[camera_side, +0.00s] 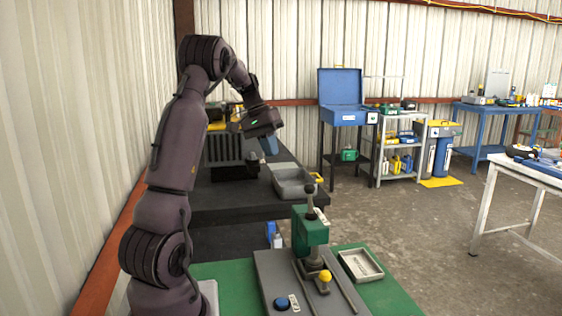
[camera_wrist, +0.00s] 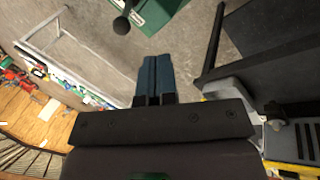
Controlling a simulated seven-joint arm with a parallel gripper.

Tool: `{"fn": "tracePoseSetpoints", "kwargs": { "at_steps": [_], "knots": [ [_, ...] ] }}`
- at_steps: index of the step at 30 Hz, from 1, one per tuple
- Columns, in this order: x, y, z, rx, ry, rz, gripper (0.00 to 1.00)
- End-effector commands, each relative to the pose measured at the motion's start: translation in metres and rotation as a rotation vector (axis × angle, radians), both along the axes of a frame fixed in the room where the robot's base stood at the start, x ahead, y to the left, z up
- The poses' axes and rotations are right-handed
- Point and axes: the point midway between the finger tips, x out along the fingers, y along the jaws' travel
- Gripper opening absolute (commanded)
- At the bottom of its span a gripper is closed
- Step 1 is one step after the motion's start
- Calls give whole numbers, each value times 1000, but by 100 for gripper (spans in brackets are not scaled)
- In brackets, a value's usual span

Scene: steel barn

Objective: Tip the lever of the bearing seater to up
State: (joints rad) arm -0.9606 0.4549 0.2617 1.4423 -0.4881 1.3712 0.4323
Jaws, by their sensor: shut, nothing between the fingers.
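The bearing seater (camera_side: 310,232) is a green press body on a grey base plate, standing on a green bench top at the front of the side view. A dark lever with a ball knob (camera_side: 309,189) sticks up near its top; its exact tilt toward or away from the camera is hard to tell. A yellow knob (camera_side: 325,276) sits low at its front. In the wrist view a dark ball knob (camera_wrist: 121,26) shows beside a green body (camera_wrist: 153,12). My gripper (camera_side: 269,146), with blue fingers, is shut and empty, well behind and above the press, apart from the lever. The fingers also show in the wrist view (camera_wrist: 154,78).
A grey bin (camera_side: 293,184) sits on the black table behind the press. A shallow tray (camera_side: 360,265) lies right of the press, and a blue button (camera_side: 281,303) is on its base plate. A corrugated wall (camera_side: 60,150) stands close on the left. Open floor lies to the right.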

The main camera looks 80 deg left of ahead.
Motion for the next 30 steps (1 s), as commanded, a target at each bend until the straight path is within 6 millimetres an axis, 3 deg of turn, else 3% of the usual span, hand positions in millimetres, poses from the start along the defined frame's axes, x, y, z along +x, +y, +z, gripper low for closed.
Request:
{"fn": "tracePoseSetpoints", "kwargs": {
  "at_steps": [12,21,30],
  "knots": [
    [26,-19,-82,-5,4,-1,0],
    [56,-39,-82,2,1,-1,0],
    [59,-41,-82,1,2,1,0]
  ]
}}
